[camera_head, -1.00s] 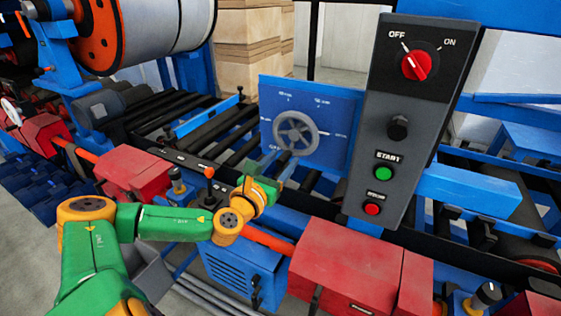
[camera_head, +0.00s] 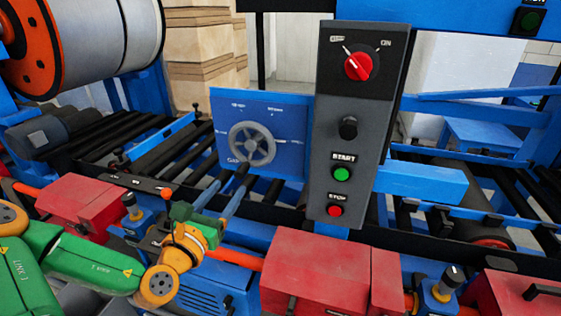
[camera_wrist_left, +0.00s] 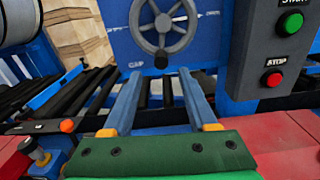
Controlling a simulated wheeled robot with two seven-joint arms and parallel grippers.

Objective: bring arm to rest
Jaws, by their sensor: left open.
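My left gripper (camera_head: 233,178) is open, with its two grey-blue fingers apart and pointing at the blue panel (camera_head: 289,111). In the left wrist view the gripper (camera_wrist_left: 160,76) has nothing between its fingers. The grey handwheel (camera_head: 252,143) on the blue panel is just beyond and above the fingertips; it also shows in the left wrist view (camera_wrist_left: 163,23). The fingers are not around the wheel. The green and orange left arm comes in low from the left, bent at the elbow. My right gripper is out of view.
A dark control box (camera_head: 350,197) stands right of the wheel, with a red rotary switch (camera_head: 358,66), a green START button (camera_head: 342,174) and a red STOP button (camera_head: 335,211). Red boxes (camera_head: 317,270) line the front below. Black rollers (camera_head: 100,147) lie behind the arm.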

